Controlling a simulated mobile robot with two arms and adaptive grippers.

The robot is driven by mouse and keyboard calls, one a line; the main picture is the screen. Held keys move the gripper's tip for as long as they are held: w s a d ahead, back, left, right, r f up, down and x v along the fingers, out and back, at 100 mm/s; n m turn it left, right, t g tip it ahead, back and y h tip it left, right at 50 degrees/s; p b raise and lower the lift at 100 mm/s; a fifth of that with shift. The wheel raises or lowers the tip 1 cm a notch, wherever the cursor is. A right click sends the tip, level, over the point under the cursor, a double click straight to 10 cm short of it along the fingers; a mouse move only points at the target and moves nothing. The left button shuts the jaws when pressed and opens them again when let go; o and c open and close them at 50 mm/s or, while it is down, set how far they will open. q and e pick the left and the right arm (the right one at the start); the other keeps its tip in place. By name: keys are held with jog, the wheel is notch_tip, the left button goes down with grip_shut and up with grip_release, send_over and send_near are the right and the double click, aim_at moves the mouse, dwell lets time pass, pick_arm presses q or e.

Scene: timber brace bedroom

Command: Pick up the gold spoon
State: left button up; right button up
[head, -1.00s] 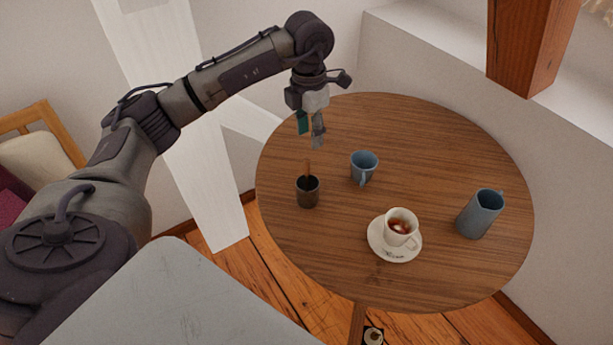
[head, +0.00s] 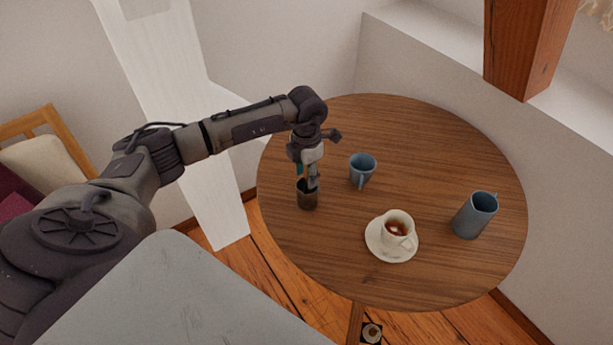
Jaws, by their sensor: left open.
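My left gripper (head: 307,180) points down right at the mouth of a small dark cup (head: 308,199) on the left side of the round wooden table. Its fingers are open. The slim brown-gold handle that stood up out of this cup is now hidden behind or between the fingers; I take it to be the gold spoon. I cannot tell whether the fingers touch it. My right gripper is not in view.
A blue mug (head: 361,171) stands close to the right of the dark cup. A white cup of tea (head: 398,230) sits on a saucer (head: 378,251) near the front of the table (head: 430,140). A blue-grey pitcher (head: 474,216) stands at the right. The table's back is clear.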

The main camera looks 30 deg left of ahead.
pick_arm(q)
jog(key=shift+f, duration=0.15)
grip_shut()
